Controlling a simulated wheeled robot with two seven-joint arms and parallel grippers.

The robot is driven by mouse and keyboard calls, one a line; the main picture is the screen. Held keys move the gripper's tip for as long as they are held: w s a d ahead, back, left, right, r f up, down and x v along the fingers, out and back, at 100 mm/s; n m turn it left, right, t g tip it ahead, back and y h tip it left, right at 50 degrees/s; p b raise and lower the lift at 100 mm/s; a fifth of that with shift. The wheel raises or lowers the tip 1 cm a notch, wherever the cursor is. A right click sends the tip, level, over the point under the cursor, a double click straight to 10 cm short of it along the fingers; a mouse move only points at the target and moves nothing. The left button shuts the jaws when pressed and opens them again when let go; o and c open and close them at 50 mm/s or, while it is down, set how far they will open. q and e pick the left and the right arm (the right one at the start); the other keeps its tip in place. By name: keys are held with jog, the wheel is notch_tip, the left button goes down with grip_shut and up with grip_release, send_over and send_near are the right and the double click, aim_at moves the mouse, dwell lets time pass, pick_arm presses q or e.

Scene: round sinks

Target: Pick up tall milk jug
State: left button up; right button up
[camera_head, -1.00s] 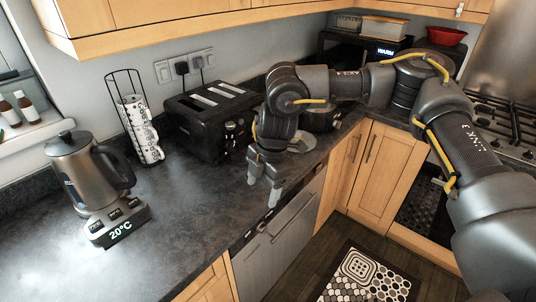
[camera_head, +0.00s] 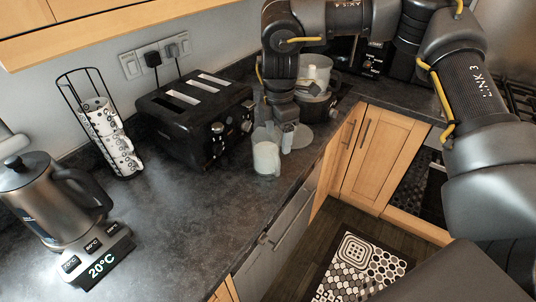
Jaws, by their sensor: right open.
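The tall milk jug (camera_head: 266,157) is a clear upright vessel with white contents. It stands on the dark worktop in front of the black toaster's right end. My right gripper (camera_head: 281,134) points down close beside the jug's upper right side. Its jaws are open, with one pale fingertip showing just right of the jug. The other finger is partly hidden around the jug's rim, and I cannot tell whether either finger touches it. My left gripper is not in view.
The black toaster (camera_head: 195,117) stands left of the jug. A mug rack (camera_head: 110,138) and a kettle (camera_head: 48,200) are left. The front worktop is clear.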

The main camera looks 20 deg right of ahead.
aim_at(275, 153)
jog(key=f, duration=0.3)
jog(key=shift+w+a+f, duration=0.25)
jog(key=shift+w, duration=0.05)
jog(key=shift+s+d+f+p, duration=0.1)
jog(key=shift+f+p, duration=0.05)
jog(key=shift+p, duration=0.15)
jog(key=shift+f+p, duration=0.2)
jog(key=shift+p, duration=0.1)
notch_tip(275, 153, down, 4)
jog(key=shift+r+p, duration=0.2)
jog(key=shift+p, duration=0.6)
jog(key=shift+f, duration=0.55)
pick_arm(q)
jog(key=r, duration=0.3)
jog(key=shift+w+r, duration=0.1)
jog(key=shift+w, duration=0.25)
pick_arm(e)
jog(key=c, duration=1.6)
jog(key=shift+o, duration=0.2)
jog(key=shift+r, duration=0.2)
